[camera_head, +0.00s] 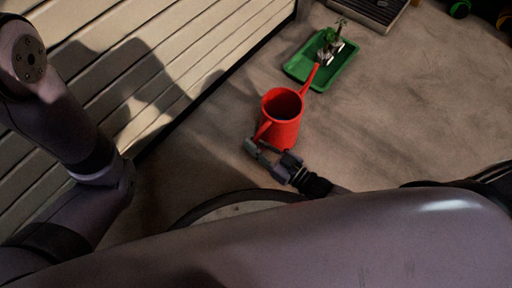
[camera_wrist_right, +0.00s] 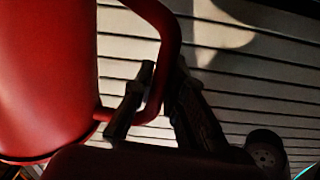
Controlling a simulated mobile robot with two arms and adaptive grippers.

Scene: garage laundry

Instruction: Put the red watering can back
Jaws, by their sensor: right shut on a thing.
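The red watering can (camera_head: 285,116) is upright in the head view, with its spout pointing to the upper right, toward a green tray (camera_head: 303,66). My right gripper (camera_head: 262,147) is at the can's near side, shut on its handle. In the right wrist view the can's body (camera_wrist_right: 45,70) fills the left side, and the curved handle passes between the fingers of my right gripper (camera_wrist_right: 155,105). I cannot tell whether the can's base touches the floor. My left arm shows at the left of the head view, but its gripper is not in view.
The green tray holds a small plant (camera_head: 328,47) and small pale items. A dark slatted box (camera_head: 368,10) stands behind it. A pale slatted wall or door (camera_head: 120,60) runs along the left. The concrete floor (camera_head: 410,110) is clear to the right.

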